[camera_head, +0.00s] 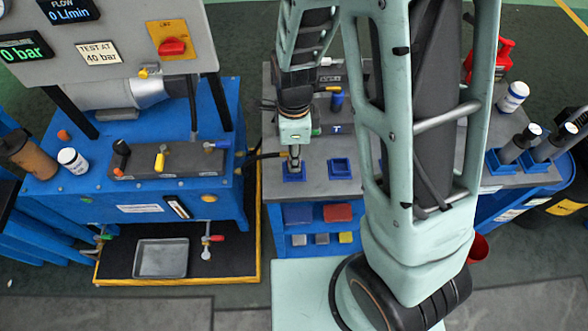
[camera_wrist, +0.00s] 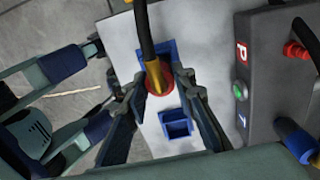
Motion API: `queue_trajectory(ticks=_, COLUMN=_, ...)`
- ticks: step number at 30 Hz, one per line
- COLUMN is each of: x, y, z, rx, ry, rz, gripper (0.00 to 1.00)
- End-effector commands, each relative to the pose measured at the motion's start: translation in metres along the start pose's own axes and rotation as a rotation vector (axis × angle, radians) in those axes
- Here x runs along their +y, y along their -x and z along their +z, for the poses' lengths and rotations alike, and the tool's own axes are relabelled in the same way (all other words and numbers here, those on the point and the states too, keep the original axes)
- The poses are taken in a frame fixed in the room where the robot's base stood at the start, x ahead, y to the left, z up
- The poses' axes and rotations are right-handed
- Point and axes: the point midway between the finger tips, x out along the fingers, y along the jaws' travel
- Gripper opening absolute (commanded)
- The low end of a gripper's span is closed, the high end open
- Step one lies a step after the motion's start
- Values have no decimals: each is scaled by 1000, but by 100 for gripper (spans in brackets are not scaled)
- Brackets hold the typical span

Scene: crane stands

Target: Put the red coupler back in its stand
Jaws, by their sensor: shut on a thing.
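The red coupler (camera_wrist: 160,86), with a yellow collar and a black hose, is between the fingers of my gripper (camera_wrist: 162,80) in the wrist view. My gripper is shut on it. A blue square stand (camera_wrist: 170,47) shows just behind and around the coupler. In the head view my gripper (camera_head: 294,152) points down over this blue stand (camera_head: 293,174) on the grey bench top. The coupler is over or in the stand; I cannot tell how deep it sits. A second blue stand (camera_head: 340,168) beside it is empty, also in the wrist view (camera_wrist: 176,123).
A grey block with a green button (camera_wrist: 240,90) and letter labels stands beside the stands, with a red fitting (camera_wrist: 299,53) and a blue fitting (camera_wrist: 296,139). A blue test bench (camera_head: 140,190) with a gauge panel is at left. Blue holders with cylinders (camera_head: 515,150) are at right.

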Motion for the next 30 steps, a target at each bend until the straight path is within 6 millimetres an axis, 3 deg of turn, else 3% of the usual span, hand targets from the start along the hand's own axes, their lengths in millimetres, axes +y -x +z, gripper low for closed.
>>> queue_trajectory(ticks=6, x=0, y=-10, z=0, rx=0, ry=0, rz=-1, gripper=0)
queue_trajectory(ticks=7, x=0, y=-10, z=0, rx=-1, ry=0, rz=-1, gripper=25)
queue_trajectory(ticks=12, x=0, y=-8, z=0, rx=0, ry=0, rz=-1, gripper=44)
queue_trajectory(ticks=30, x=0, y=0, z=0, rx=0, ry=0, rz=-1, gripper=44)
